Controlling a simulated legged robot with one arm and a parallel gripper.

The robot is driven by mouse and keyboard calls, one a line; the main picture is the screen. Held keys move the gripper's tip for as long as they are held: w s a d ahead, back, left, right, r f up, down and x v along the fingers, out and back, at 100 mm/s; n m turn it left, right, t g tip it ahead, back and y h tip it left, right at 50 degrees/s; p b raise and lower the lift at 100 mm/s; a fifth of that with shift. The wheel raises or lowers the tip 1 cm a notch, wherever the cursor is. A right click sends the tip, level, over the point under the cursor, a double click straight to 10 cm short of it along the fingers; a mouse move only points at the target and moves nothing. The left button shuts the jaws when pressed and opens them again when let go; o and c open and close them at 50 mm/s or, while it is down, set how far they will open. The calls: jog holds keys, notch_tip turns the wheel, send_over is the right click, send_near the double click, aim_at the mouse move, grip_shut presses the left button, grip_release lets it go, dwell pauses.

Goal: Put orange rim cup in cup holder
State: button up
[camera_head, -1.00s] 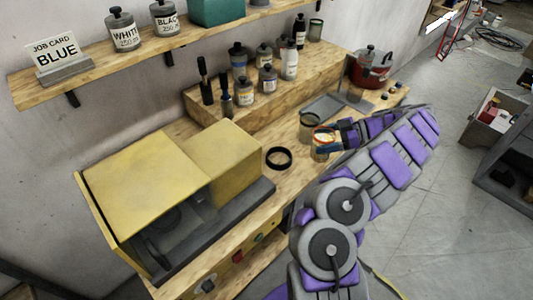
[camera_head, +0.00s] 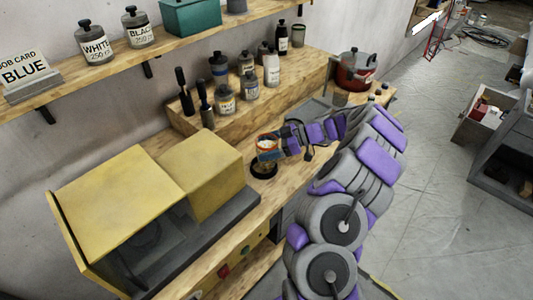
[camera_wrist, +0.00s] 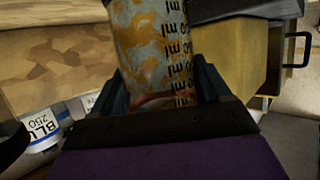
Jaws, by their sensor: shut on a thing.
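My gripper (camera_head: 268,153) is shut on the orange rim cup (camera_head: 266,142). In the wrist view the cup (camera_wrist: 152,42) is a stained clear cylinder with black ml markings, between my two fingers (camera_wrist: 165,88). The cup holder, a black ring (camera_head: 263,171) on the wooden bench, shows just below the cup in the head view. The cup and fingers hide the ring's far part. I cannot tell whether the cup is above the ring or partly in it.
A yellow machine (camera_head: 120,205) stands left of the ring on the bench (camera_head: 237,222). Several bottles (camera_head: 226,98) stand on a raised wooden step behind. A red pot (camera_head: 354,72) is at the far end. A shelf (camera_head: 100,78) with a BLUE job card (camera_head: 24,70) runs along the wall.

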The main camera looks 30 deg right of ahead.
jog(key=f, duration=0.1)
jog(key=a, duration=0.1)
jog(key=f, duration=0.1)
jog(key=shift+s+a+f, duration=0.25)
jog(key=shift+a+f, duration=0.05)
grip_shut()
jog(key=shift+w+a, duration=0.25)
jog(key=shift+a, duration=0.15)
jog(key=shift+d+f+b, duration=0.1)
jog(key=shift+d+b, duration=0.2)
jog(key=shift+b, duration=0.15)
jog(key=o, duration=1.2)
grip_release()
jog(key=shift+d, duration=0.3)
jog(key=shift+o, duration=1.4)
jog(key=shift+d, duration=0.3)
jog(key=shift+o, duration=0.2)
jog(key=shift+a+r, duration=0.25)
jog(key=shift+a, duration=0.4)
jog(key=p+v, duration=0.2)
jog(key=v, duration=1)
jog(key=shift+d, duration=0.2)
